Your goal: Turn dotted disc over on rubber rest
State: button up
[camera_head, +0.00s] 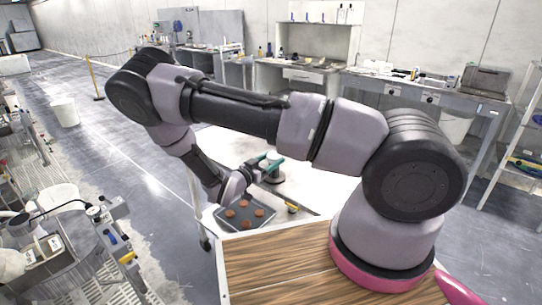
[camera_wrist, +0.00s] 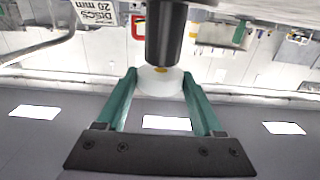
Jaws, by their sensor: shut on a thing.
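My gripper (camera_wrist: 160,76) has two teal fingers shut on a pale, whitish disc (camera_wrist: 163,86). A small yellow mark shows at the disc's edge, where a black cylinder, apparently the rubber rest (camera_wrist: 165,35), meets it in the picture. I cannot tell whether disc and rest touch, or which face the disc shows. The wrist view looks upside down, with ceiling lights low in the picture. In the head view my gripper (camera_head: 263,164) is over the white table, beside a small grey round object; the held disc cannot be made out there.
A dark tray (camera_head: 222,224) with several orange-brown discs stands at the white table's (camera_head: 322,188) near left part. In the wrist view a "DISCS 20 mm" label (camera_wrist: 96,12) is at upper left. The table's right part is clear.

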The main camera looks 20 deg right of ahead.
jog(key=shift+f, duration=0.3)
jog(key=o, duration=1.3)
